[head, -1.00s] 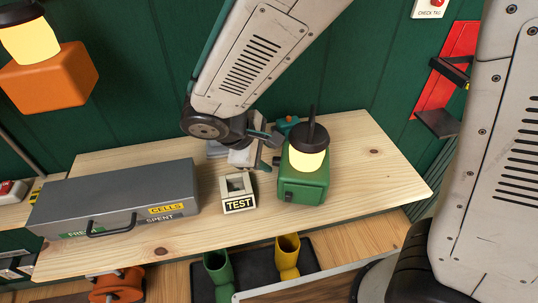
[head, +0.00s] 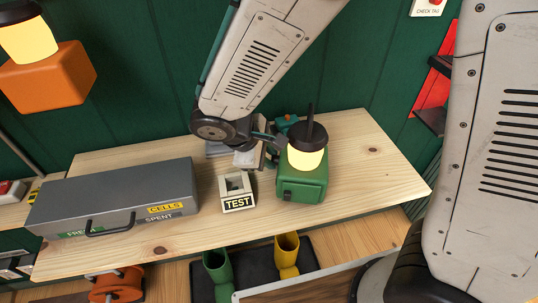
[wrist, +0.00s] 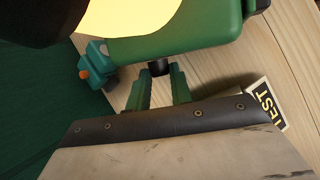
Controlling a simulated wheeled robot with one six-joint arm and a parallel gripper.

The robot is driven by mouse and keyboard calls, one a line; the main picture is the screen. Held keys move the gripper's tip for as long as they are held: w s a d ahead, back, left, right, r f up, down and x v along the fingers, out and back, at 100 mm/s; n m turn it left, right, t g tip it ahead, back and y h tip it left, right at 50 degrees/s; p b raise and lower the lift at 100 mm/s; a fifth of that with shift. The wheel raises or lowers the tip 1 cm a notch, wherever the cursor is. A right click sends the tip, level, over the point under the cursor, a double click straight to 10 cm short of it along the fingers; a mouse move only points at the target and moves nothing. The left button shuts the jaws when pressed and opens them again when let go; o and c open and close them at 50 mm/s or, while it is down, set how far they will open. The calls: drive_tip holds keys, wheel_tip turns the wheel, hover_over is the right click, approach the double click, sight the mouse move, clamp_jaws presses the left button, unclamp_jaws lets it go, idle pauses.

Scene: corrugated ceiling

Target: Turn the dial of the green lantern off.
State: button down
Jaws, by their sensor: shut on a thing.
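The green lantern (head: 303,187) stands upright on the wooden bench, with its yellow globe (head: 306,159) glowing under a dark cap. It also fills the top of the wrist view (wrist: 180,38). Its dial (wrist: 160,67) is a small dark knob on the side of the green body facing my gripper. My gripper (wrist: 161,80) has its two green fingers on either side of the dial, shut on it. In the head view my gripper (head: 270,142) reaches the lantern's left side, and the dial is hidden there.
A TEST box (head: 238,203) stands left of the lantern, close to my arm. A grey cells case (head: 110,195) lies further left. A teal object with an orange part (wrist: 93,68) sits behind the lantern. The bench (head: 370,165) is clear to the right.

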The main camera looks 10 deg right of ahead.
drive_tip(key=shift+w, duration=0.1)
drive_tip(key=g, duration=0.1)
drive_tip(key=g+y, duration=0.1)
drive_tip(key=g, duration=0.1)
drive_tip(key=shift+w+d+r+n+y, duration=0.1)
drive_tip(key=shift+w+d+n+y, duration=0.1)
drive_tip(key=shift+w+n+y, duration=0.15)
drive_tip(key=shift+w+d+n+g+y, duration=0.15)
drive_tip(key=shift+n+g+y, duration=0.15)
drive_tip(key=shift+g, duration=0.6)
drive_tip(key=shift+w+a+n+g+y, duration=0.15)
drive_tip(key=shift+g+y, duration=0.1)
drive_tip(key=shift+g, duration=0.65)
drive_tip(key=shift+d, duration=0.1)
drive_tip(key=c, duration=1.2)
unclamp_jaws()
drive_tip(key=shift+c, duration=0.2)
drive_tip(key=v, duration=0.7)
drive_tip(key=shift+w+r, duration=0.15)
drive_tip(key=shift+r, duration=0.2)
